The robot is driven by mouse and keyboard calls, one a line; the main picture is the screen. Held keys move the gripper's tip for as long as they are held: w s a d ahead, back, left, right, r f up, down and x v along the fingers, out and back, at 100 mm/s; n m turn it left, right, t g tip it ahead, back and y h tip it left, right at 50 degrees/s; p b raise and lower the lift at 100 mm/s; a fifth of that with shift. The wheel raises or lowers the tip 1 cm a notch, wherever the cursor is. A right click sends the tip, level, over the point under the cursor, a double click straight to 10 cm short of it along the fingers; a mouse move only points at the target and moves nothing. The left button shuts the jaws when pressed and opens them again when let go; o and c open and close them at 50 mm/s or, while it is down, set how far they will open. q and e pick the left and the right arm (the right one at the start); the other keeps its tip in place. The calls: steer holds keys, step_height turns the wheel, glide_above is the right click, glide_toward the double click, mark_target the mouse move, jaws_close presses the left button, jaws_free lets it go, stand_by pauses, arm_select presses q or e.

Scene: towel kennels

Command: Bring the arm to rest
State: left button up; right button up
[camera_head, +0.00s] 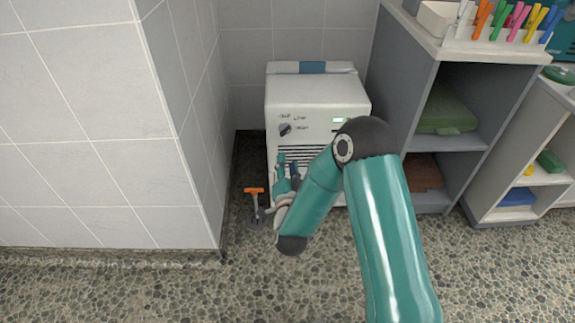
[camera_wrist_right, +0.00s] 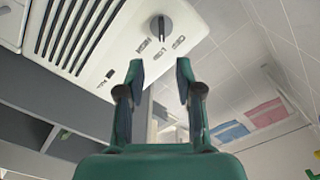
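My right arm reaches in from the lower right of the head view, its elbow in front of the white appliance. My right gripper (camera_head: 287,166) points up in front of the appliance's front panel. In the right wrist view the right gripper (camera_wrist_right: 159,75) has its two fingers apart with nothing between them. The white appliance (camera_head: 304,92) has a dark knob (camera_head: 285,130), a vent grille and a small green-lit display. Its knob (camera_wrist_right: 159,27) and vents also show in the right wrist view, beyond the fingertips. I cannot tell how far they are from it. My left gripper is out of view.
An orange-handled object (camera_head: 254,190) stands on the floor left of the gripper. A tiled wall (camera_head: 95,120) bounds the left. A grey shelf unit (camera_head: 402,72) with colourful pegs (camera_head: 502,20) on top stands right. Pebbled floor (camera_head: 180,290) is clear in front.

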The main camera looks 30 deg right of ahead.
stand_by(0.4)
steer(key=s+a+f+n+g+y+p, duration=0.65)
steer(key=s+a+f+y, duration=0.25)
steer(key=a+f, duration=0.35)
steer(key=s+a+f+n+g+y, duration=0.2)
steer(key=s+a+n+g, duration=0.15)
steer(key=s, duration=0.45)
steer(key=s+a+f+n+g+y, duration=0.25)
steer(key=s+a+g, duration=0.2)
steer(key=s, duration=0.35)
step_height(320, 180, up, 38)
steer(key=s+p, duration=0.1)
steer(key=p, duration=3.7)
steer(key=shift+a+f+p, duration=0.2)
steer(key=shift+a+p, duration=0.1)
steer(key=shift+p, duration=0.1)
